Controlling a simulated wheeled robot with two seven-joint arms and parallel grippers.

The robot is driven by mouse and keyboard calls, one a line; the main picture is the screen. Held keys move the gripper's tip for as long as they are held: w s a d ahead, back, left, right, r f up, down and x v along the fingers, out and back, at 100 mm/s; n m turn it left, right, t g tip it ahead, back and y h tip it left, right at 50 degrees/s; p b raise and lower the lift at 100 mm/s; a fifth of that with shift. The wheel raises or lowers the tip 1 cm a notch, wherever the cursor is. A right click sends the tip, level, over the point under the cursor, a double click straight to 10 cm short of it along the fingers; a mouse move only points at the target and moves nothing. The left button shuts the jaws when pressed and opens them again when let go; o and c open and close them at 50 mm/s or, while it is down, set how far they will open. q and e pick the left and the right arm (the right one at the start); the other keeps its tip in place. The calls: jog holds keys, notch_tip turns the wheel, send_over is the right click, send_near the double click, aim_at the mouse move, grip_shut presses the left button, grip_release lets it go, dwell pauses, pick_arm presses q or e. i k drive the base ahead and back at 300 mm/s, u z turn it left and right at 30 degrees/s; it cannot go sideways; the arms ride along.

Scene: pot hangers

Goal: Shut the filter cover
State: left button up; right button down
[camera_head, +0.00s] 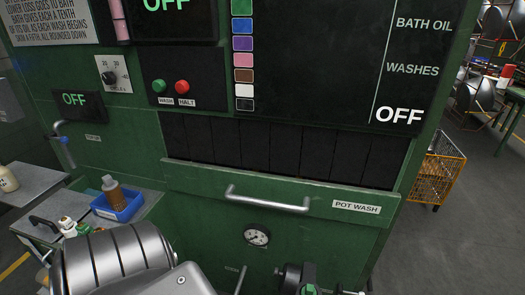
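I cannot make out a filter cover for certain. The green wash machine (190,240) fills the middle, and its lower front runs off the bottom edge. A small, unreadable label sits low on that front, above a thin grey bar (240,281) cut off by the frame. A dark part (293,277) beside it is also cut off; I cannot tell whether it is a fitting or mine. My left arm crosses the bottom left corner, with its gripper out of frame. No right gripper is identifiable.
A horizontal handle (268,203) stands out from the green panel below the black strip curtain (285,150). A round gauge (257,236) is beneath it. A side table at left holds a blue tray (120,208) with a brown bottle. A yellow cage cart (437,170) stands at right.

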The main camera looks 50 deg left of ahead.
aim_at(290, 277)
jog(key=k, duration=0.2)
jog(key=u, duration=1.25)
jog(key=i, duration=0.5)
jog(key=z, duration=0.1)
jog(key=k, duration=1.15)
jog(key=u, duration=0.85)
jog(key=i, duration=1.35)
jog(key=z, duration=0.9)
